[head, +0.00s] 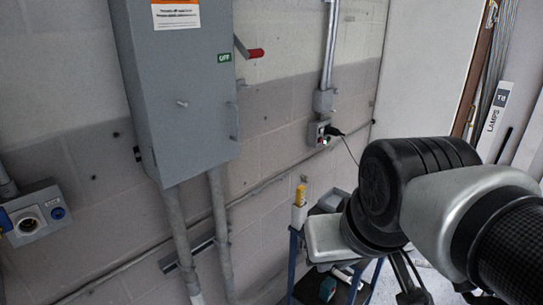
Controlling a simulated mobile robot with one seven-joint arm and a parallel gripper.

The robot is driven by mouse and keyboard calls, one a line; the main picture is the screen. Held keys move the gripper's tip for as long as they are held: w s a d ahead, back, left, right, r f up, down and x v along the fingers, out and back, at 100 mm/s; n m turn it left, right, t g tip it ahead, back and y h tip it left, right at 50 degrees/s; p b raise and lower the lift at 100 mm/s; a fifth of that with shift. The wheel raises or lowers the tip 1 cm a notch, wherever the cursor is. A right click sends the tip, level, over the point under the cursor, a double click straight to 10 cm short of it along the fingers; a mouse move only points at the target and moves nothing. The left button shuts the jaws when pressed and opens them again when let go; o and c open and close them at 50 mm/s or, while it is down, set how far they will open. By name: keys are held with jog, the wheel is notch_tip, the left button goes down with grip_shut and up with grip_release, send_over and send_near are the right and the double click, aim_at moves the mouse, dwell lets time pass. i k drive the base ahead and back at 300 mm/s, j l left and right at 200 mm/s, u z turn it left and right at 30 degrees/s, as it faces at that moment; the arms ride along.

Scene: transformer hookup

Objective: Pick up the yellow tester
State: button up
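The yellow tester (300,194) stands upright in a small white holder (299,215) at the corner of a blue-framed cart, below the middle of the picture. Only its upper part shows; the rest is hidden in the holder. My arm comes in from the right and covers the right part of the cart. Dark slender parts at the bottom edge, below my arm, may belong to my gripper (412,289), to the right of the tester and apart from it. I cannot tell whether its fingers are open or shut. Nothing touches the tester.
A grey switch box (182,90) with a red-handled lever (255,53) hangs on the wall. A plugged outlet (320,134) trails a black cord toward my arm.

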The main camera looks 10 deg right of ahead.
aim_at(300, 196)
jog(key=i+j+z, duration=0.15)
jog(key=i+z, duration=0.15)
jog(key=z, duration=0.15)
jog(key=i+j+z, duration=0.3)
jog(key=z, duration=0.2)
jog(key=i+j+z, duration=0.2)
jog(key=j+z, duration=0.25)
jog(key=l, duration=0.1)
